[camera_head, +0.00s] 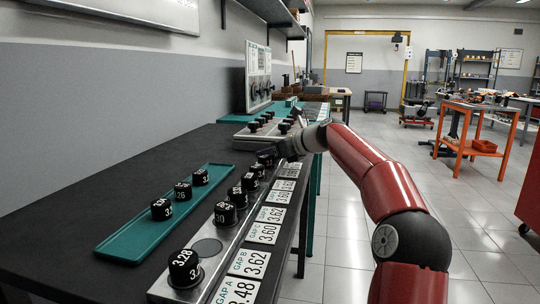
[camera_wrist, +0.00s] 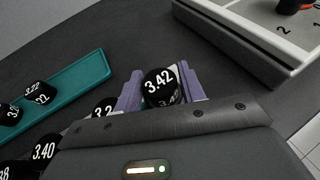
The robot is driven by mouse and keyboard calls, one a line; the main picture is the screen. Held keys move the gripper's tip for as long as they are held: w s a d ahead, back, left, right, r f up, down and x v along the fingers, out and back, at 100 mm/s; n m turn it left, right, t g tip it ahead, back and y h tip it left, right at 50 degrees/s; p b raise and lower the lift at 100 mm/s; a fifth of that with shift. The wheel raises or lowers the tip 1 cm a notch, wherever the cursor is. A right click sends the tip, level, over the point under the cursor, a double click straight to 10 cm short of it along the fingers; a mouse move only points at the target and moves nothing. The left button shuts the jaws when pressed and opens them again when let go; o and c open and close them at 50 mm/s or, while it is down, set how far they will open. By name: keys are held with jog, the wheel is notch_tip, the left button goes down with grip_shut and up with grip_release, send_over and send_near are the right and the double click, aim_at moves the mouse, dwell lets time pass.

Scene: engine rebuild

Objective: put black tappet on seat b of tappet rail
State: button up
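The tappet rail (camera_head: 228,262) runs away from me along the bench's right edge, with several black tappets seated on it. A tappet marked 3.28 (camera_head: 185,268) stands near the GAP A card. The seat by the GAP B card (camera_head: 250,263) is an empty round disc (camera_head: 206,247). My gripper (camera_head: 283,150) is at the rail's far end. In the wrist view, its purple fingers (camera_wrist: 160,92) stand either side of a black tappet marked 3.42 (camera_wrist: 158,82). I cannot tell whether they press on it. Other tappets, one marked 3.40 (camera_wrist: 43,151), show at lower left.
A teal tray (camera_head: 124,243) with several black tappets, one marked 26 (camera_head: 183,190), lies left of the rail. A grey fixture with black knobs (camera_head: 262,126) stands beyond my gripper. The dark bench top (camera_head: 80,200) is clear left of the tray.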

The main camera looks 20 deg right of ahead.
jog(key=c, duration=0.7)
